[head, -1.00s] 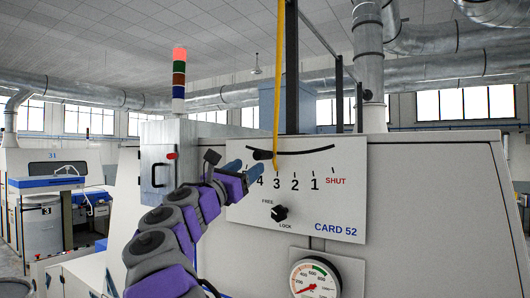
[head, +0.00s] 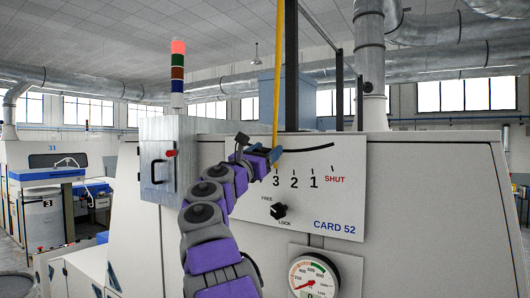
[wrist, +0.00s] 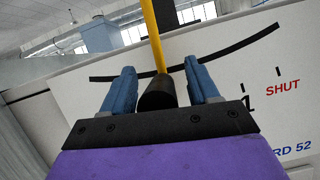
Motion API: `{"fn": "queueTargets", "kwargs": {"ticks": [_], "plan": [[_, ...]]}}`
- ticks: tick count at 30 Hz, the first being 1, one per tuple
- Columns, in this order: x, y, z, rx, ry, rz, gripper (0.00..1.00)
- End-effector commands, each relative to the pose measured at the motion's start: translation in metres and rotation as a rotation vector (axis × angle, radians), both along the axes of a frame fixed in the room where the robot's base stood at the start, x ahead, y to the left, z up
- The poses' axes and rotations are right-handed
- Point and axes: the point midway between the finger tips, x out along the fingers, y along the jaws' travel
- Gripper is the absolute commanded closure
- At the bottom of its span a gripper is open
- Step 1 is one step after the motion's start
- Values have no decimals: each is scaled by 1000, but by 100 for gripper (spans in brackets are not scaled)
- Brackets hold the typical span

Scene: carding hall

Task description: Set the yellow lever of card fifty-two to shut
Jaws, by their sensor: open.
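The yellow lever (head: 278,80) hangs down in front of the white card 52 panel (head: 345,205), its lower end by the mark 3, left of SHUT. In the wrist view the lever (wrist: 152,35) meets a black grip (wrist: 157,93) between the two blue fingers. My gripper (head: 277,156) is open at the lever's lower end; its fingertips (wrist: 160,80) stand on either side of the black grip, with a gap showing at the left finger. The mark 4 is hidden behind my gripper.
A black curved slot (head: 315,149) runs above the marks toward SHUT. A black FREE/LOCK knob (head: 279,211) sits below the marks; its setting is too small to be sure of. A pressure gauge (head: 312,277) is below. A grey box (head: 159,165) stands left of my arm.

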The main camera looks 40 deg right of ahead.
Motion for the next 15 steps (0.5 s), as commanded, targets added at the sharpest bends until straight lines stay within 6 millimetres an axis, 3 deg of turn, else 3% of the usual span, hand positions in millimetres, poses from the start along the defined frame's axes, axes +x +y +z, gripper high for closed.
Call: {"fn": "queueTargets", "kwargs": {"ticks": [2,15], "plan": [[0,0,0,0,0,0,42],[0,0,0,0,-1,0,84]]}}
